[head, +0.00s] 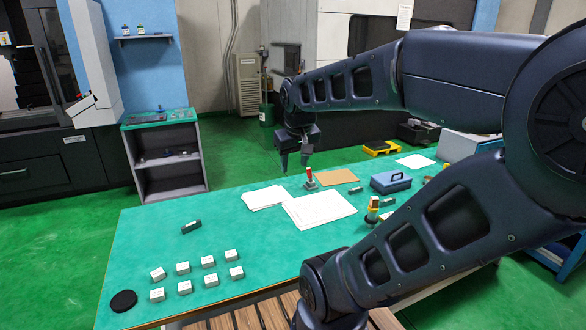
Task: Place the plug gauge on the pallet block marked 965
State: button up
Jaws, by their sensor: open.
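Several small pale pallet blocks stand in two rows on the green table (250,255) at the near left, among them one in the back row (158,273) and one in the front row (157,295). Their markings are too small to read, so I cannot tell which is 965. I cannot tell for sure which item is the plug gauge; small grey cylinders (387,202) (357,190) lie at the right of the table. My gripper (294,168) is open and empty, pointing down in front of the table's far part, apart from the blocks.
A dark block (191,227) and a black disc (123,300) lie at the left. Papers (320,209), a red-handled item (309,179), a yellow-and-red item (373,210) and a blue case (390,181) occupy the middle and right. The table is clear between papers and blocks.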

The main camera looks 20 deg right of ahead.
jog(key=shift+s+a+f+m+t+y, duration=0.2)
jog(key=shift+s+a, duration=0.25)
jog(key=shift+s, duration=0.3)
jog(key=shift+s+a+f+m+t+y, duration=0.1)
jog(key=shift+s+a+t, duration=0.1)
jog(key=shift+s+a, duration=0.4)
jog(key=shift+s+d, duration=0.15)
jog(key=shift+d, duration=0.05)
